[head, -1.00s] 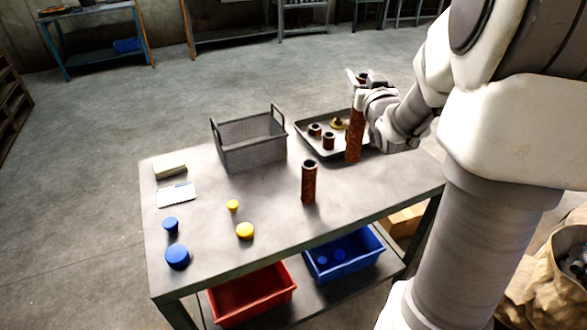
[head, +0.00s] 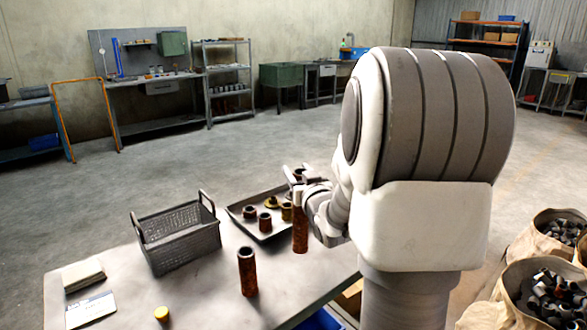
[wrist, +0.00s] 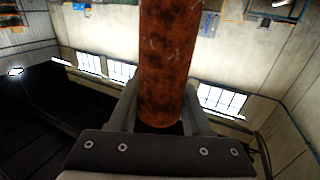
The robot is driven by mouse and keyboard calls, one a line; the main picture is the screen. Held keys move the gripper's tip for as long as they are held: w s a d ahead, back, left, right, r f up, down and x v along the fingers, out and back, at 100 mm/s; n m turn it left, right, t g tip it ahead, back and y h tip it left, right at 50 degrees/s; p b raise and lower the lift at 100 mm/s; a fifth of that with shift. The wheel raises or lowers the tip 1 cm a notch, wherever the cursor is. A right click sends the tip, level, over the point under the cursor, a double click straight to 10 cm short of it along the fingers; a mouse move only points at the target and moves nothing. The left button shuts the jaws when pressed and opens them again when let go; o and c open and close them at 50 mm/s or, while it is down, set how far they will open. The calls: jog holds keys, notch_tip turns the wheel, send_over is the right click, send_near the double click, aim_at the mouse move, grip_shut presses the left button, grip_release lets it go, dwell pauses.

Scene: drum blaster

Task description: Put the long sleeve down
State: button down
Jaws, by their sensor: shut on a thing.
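A long rusty brown sleeve (head: 300,232) is upright in my gripper (head: 297,178), which is shut on its upper part. The sleeve's lower end is beside the right side of the grey tray (head: 238,220); I cannot tell whether it touches the table. In the wrist view the same sleeve (wrist: 168,60) rises between the fingers of my gripper (wrist: 160,110). A second, similar rusty sleeve (head: 247,272) stands upright on the table (head: 215,297), left of and nearer than the held one.
The tray holds short dark sleeves (head: 265,222) and a yellow piece (head: 271,202). A grey mesh basket (head: 180,245) stands left of the tray. A pale block (head: 84,275), a white card (head: 90,311) and a yellow cap (head: 161,313) lie at the left. Sacks of parts (head: 545,290) stand right.

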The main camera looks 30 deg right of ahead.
aim_at(301, 213)
jog(key=shift+f+b, duration=0.75)
jog(key=shift+f, duration=1.45)
jog(key=shift+c, duration=1.8)
grip_release()
jog(key=shift+f, duration=0.15)
